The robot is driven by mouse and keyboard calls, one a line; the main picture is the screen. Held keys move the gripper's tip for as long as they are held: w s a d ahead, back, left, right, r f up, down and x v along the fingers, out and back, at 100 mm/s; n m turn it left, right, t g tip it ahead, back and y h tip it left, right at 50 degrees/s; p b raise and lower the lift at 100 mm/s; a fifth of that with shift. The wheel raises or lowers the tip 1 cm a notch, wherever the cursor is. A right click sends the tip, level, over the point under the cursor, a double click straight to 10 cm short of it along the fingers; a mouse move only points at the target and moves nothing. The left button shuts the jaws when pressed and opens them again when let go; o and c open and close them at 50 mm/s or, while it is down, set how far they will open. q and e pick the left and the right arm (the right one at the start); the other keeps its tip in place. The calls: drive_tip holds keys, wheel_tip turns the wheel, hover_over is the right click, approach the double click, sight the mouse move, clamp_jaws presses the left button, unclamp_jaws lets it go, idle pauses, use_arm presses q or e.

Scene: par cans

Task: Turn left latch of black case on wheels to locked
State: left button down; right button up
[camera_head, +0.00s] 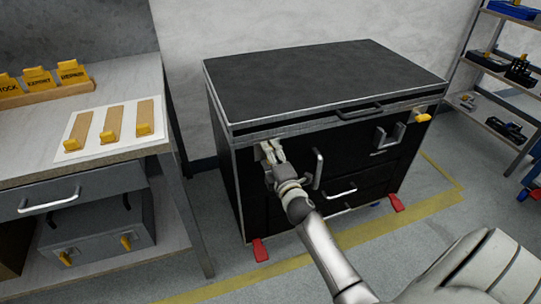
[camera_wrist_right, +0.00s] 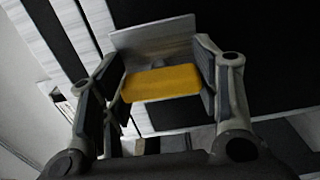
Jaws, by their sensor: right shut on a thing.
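The black case on wheels (camera_head: 310,85) stands against the wall with its lid down. My right gripper (camera_head: 269,150) is at the upper left of its front, just below the lid edge. In the right wrist view, my right gripper (camera_wrist_right: 160,68) is shut on the yellow left latch (camera_wrist_right: 160,85), with a finger at each side. A pale metal plate (camera_wrist_right: 155,45) lies behind the latch. The head view does not show the left latch, as the gripper covers it. The yellow right latch (camera_head: 423,118) sticks out sideways at the front's upper right. My left gripper is not in view.
The case front has a lid handle (camera_head: 360,111), side handles (camera_head: 318,168) and drawer handles. Red wheel pedals (camera_head: 260,250) stick out at the floor. A workbench (camera_head: 95,95) with yellow-tipped wooden pieces stands close on the left. Shelves (camera_head: 490,65) stand at the right.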

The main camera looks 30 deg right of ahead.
idle(0.4)
drive_tip(key=o, duration=1)
drive_tip(key=v, duration=1.2)
